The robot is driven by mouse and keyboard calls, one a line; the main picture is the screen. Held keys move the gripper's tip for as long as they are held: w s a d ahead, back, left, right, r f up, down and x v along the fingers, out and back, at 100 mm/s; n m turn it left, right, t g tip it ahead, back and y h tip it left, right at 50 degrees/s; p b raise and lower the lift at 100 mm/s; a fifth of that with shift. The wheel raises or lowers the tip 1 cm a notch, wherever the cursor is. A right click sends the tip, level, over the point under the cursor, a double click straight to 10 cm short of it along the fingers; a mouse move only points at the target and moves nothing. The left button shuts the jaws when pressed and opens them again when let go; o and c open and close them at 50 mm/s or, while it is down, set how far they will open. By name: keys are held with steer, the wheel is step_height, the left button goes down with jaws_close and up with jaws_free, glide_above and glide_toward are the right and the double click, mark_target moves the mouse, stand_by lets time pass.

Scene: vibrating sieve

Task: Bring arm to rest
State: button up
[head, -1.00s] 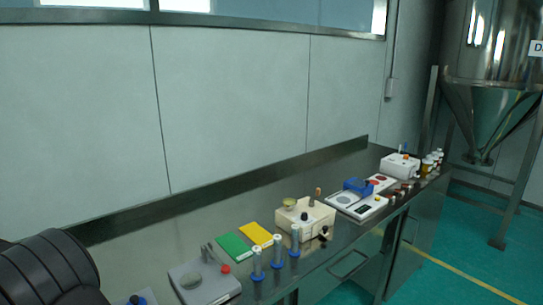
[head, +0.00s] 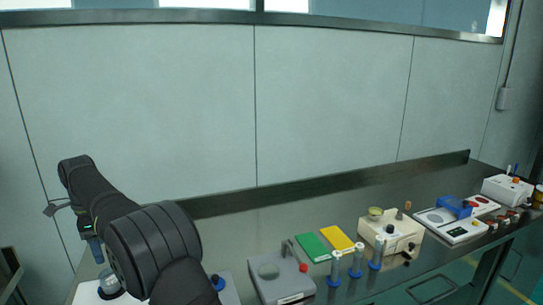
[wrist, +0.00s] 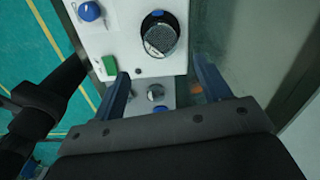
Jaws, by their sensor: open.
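My gripper (head: 93,248) hangs at the left of the head view, blue fingers pointing down above a white device (head: 88,291). In the wrist view my gripper (wrist: 163,88) has its two blue fingers wide apart with nothing held between them. Beyond the fingers is the white device (wrist: 128,45), with a round metal mesh sieve (wrist: 160,37), a blue knob (wrist: 89,11) and a green switch (wrist: 108,66). My arm hides part of the device in the head view.
Along the steel bench (head: 250,232) stand a grey balance-like device (head: 280,280), green (head: 312,247) and yellow (head: 337,238) pads, several blue-based cylinders (head: 356,262), a cream device (head: 392,233) and a scale (head: 450,224). The bench's back strip beside the wall is clear.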

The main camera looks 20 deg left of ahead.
mark_target(109, 274)
step_height(109, 274, down, 10)
steer(key=shift+f, duration=0.15)
steer(key=r, duration=0.5)
steer(key=shift+w+d+r, duration=0.2)
steer(key=shift+w+d, duration=0.15)
steer(key=w+d+r, duration=0.6)
steer(key=w+d, duration=0.2)
steer(key=d, duration=0.1)
steer(key=w+d+f+m, duration=0.2)
steer(key=d+m, duration=0.1)
steer(key=d, duration=0.7)
steer(key=w+d+f+m, duration=0.2)
steer(key=d+f+m, duration=0.1)
steer(key=d, duration=0.8)
steer(key=w+d+f+m, duration=0.2)
steer(key=d+m, duration=0.1)
steer(key=d, duration=0.7)
steer(key=s+a+f, duration=0.2)
steer(key=a+f, duration=0.2)
steer(key=a, duration=0.1)
steer(key=shift+a+f, duration=0.15)
steer(key=shift+a, duration=0.15)
